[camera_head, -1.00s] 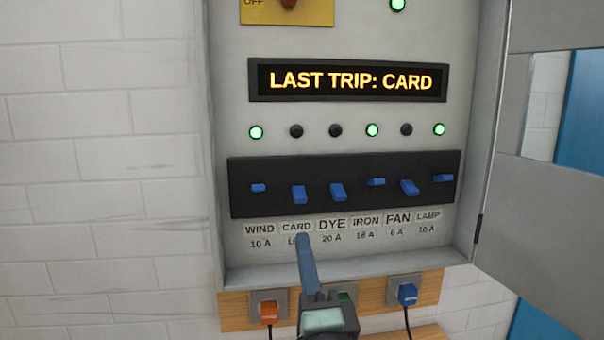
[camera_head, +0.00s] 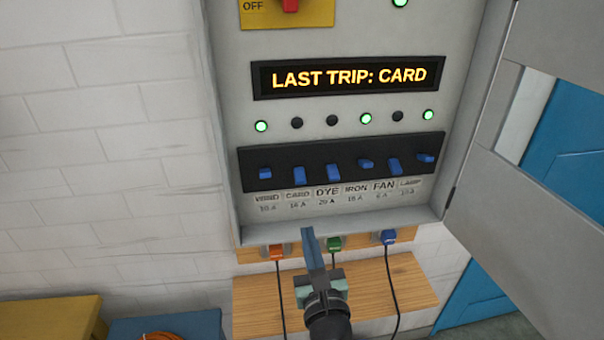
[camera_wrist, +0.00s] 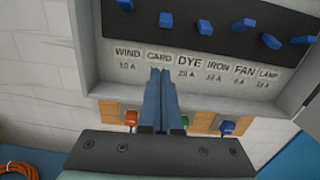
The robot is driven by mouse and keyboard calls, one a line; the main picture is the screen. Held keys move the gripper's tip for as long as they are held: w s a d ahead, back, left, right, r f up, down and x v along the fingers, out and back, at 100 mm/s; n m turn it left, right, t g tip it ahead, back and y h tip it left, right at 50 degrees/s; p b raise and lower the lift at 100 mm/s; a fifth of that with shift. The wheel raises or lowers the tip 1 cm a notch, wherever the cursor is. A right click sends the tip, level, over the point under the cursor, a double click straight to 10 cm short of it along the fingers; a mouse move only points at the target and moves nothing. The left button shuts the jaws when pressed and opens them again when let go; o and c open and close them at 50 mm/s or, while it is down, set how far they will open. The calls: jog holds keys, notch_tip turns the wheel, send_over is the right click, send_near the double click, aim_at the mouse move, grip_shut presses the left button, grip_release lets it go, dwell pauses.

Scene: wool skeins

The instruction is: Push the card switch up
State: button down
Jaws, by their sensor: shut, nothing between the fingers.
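The blue CARD switch (camera_head: 300,175) is second from the left on the black switch strip (camera_head: 318,178) and its lever points down. The round lamp above it (camera_head: 297,123) is dark. In the wrist view the CARD switch (camera_wrist: 166,20) shows near the top, above its label. My gripper (camera_head: 308,232) is shut and empty, below the CARD label and in front of the panel's lower edge. In the wrist view the closed fingertips (camera_wrist: 161,72) reach up to just under the CARD label, apart from the switch.
The display (camera_head: 348,77) reads LAST TRIP: CARD. The DYE switch (camera_head: 333,172) is just right of CARD, and WIND (camera_head: 265,173) just left. The open cabinet door (camera_head: 535,200) stands at the right. Plugs and a wooden shelf (camera_head: 410,290) lie below.

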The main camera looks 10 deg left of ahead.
aim_at(300, 176)
jog(key=shift+s+f+m, duration=0.1)
jog(key=shift+f+m, duration=0.05)
jog(key=shift+m, duration=0.15)
jog(key=b+x, duration=0.1)
jog(key=x, duration=0.8)
jog(key=shift+w+f, duration=0.1)
jog(key=shift+w, duration=0.25)
jog(key=shift+s+d+r+p, duration=0.1)
jog(key=shift+s+r+p, duration=0.15)
jog(key=shift+r+p, duration=0.7)
jog(key=shift+s+r+p, duration=0.25)
jog(key=shift+r+p, duration=0.45)
jog(key=shift+r, duration=0.3)
jog(key=shift+r+p, duration=0.15)
jog(key=shift+p, duration=0.15)
